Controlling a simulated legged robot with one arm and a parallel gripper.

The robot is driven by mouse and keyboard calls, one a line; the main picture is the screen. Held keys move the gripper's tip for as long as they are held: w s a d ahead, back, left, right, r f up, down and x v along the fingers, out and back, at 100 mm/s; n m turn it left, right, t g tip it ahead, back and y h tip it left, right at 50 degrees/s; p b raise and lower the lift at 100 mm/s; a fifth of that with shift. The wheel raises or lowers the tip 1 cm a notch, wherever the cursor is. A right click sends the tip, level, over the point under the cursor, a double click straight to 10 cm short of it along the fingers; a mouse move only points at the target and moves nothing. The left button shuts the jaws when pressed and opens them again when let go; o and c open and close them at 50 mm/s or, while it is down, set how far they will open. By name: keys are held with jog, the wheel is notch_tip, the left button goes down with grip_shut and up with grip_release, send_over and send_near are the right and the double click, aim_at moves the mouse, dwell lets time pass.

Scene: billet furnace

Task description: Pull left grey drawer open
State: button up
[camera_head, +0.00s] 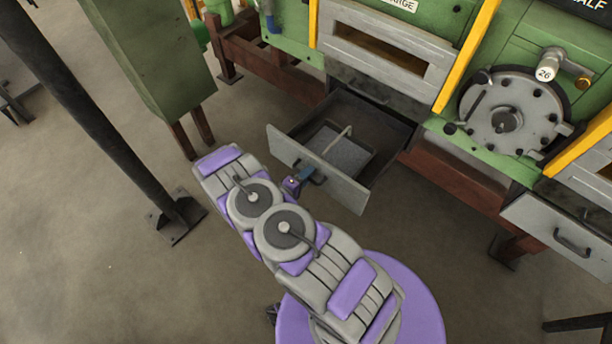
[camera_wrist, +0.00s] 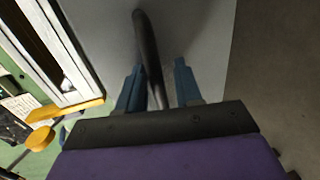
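The left grey drawer (camera_head: 340,186) is pulled well out of the green furnace in the head view. Its front panel faces my arm. My gripper (camera_head: 306,174) is at the front's dark handle (camera_head: 319,179). In the wrist view the curved handle (camera_wrist: 147,45) passes between the two blue fingers of my gripper (camera_wrist: 156,82). The handle is close to the left finger, and a gap shows between it and the right finger. The fingers look open around the handle; contact is unclear. The grey drawer front (camera_wrist: 195,35) lies behind them.
A flat grey piece with a pale bar (camera_head: 341,152) lies in the open drawer. A second grey drawer (camera_head: 565,235) at the right is shut. A dark post (camera_head: 85,110) and a green cabinet (camera_head: 150,55) stand left. Floor (camera_head: 110,270) at lower left is clear.

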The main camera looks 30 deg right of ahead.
jog(key=shift+d, duration=0.15)
jog(key=p+v, duration=0.2)
jog(key=v, duration=1.5)
jog(key=shift+a, duration=0.3)
jog(key=shift+s, duration=0.15)
